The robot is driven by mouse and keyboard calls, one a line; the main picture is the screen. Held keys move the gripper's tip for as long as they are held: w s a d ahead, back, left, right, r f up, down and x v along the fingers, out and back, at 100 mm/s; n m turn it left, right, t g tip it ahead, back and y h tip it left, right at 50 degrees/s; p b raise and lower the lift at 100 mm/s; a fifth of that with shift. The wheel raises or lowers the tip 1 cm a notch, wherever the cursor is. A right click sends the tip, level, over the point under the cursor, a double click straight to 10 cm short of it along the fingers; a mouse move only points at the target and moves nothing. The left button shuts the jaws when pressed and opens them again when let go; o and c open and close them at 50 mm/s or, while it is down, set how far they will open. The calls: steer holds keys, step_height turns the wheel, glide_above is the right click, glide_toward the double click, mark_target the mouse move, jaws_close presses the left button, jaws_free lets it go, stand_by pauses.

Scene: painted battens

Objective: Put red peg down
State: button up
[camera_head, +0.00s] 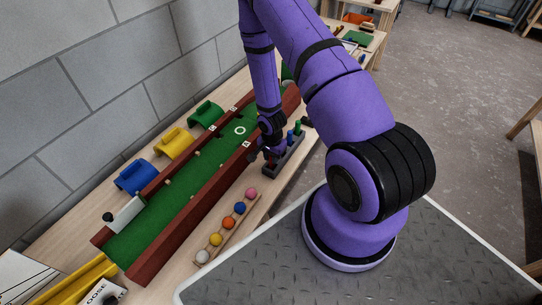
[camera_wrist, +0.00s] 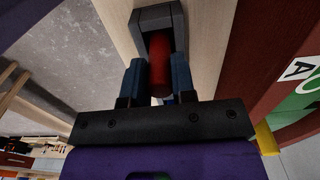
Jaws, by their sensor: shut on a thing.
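The red peg (camera_wrist: 160,62) is between the two blue-grey fingers of my gripper (camera_wrist: 158,78) in the wrist view, and the gripper is shut on it. The peg's far end lies against or inside a dark grey rack (camera_wrist: 150,17); I cannot tell whether it is seated. In the head view my gripper (camera_head: 266,156) is at the near-left end of the dark rack (camera_head: 287,160), beside a blue peg (camera_head: 290,137) and a green peg (camera_head: 298,128). The red peg is mostly hidden there by the gripper.
A long green game board (camera_head: 180,199) with red-brown rails lies left of the rack. A wooden strip with several coloured balls (camera_head: 228,223) is in front. Blue, yellow and green holders (camera_head: 174,143) stand along the wall. Bare bench shows around the rack.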

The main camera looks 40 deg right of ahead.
steer(key=o, duration=0.9)
steer(key=shift+f, duration=0.1)
steer(key=a+r+n+t+h, duration=0.1)
steer(key=a+r+n, duration=0.15)
steer(key=r, duration=1.75)
steer(key=a+r+n+t, duration=0.2)
steer(key=r+n, duration=0.2)
steer(key=r, duration=1.7)
steer(key=s+a+r+n, duration=0.2)
steer(key=s+r, duration=0.3)
steer(key=s, duration=0.1)
steer(key=s+a+r+n+t, duration=0.1)
steer(key=s+a+r+n, duration=0.1)
steer(key=s+r, duration=0.4)
steer(key=s+a+r+n+t+y, duration=0.1)
steer(key=s+a+r+n, duration=0.1)
steer(key=s+r, duration=0.4)
steer(key=shift+s+a+r+n, duration=0.2)
steer(key=shift+s+n, duration=0.1)
steer(key=shift+n, duration=0.45)
steer(key=shift+f, duration=0.1)
